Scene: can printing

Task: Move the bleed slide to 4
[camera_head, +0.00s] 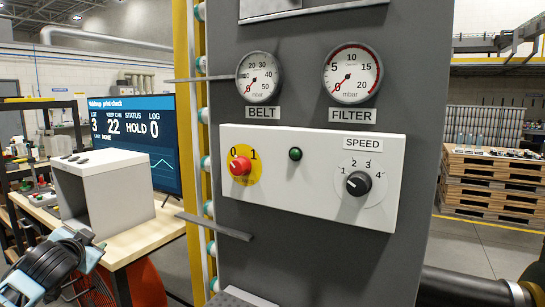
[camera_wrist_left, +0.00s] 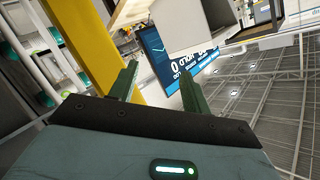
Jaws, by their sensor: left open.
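No slide marked as bleed can be made out in either view. The grey machine panel (camera_head: 310,95) in the head view carries a BELT gauge (camera_head: 258,77), a FILTER gauge (camera_head: 352,73) and a white control box (camera_head: 310,170). My left gripper (camera_wrist_left: 157,85) is open in the wrist view, with nothing between its two green fingers. It points toward the blue screen and the yellow post, apart from both. My left arm shows at the lower left of the head view, away from the panel; its fingers are not clear there. My right gripper is not in view.
The control box has a red knob (camera_head: 240,166), a green button (camera_head: 295,154) and a black SPEED knob (camera_head: 358,183). A yellow post (camera_head: 188,220) and cans stand left of the panel. A grey box (camera_head: 105,190) sits on a bench before a screen (camera_head: 130,127). Pallets (camera_head: 490,185) stand right.

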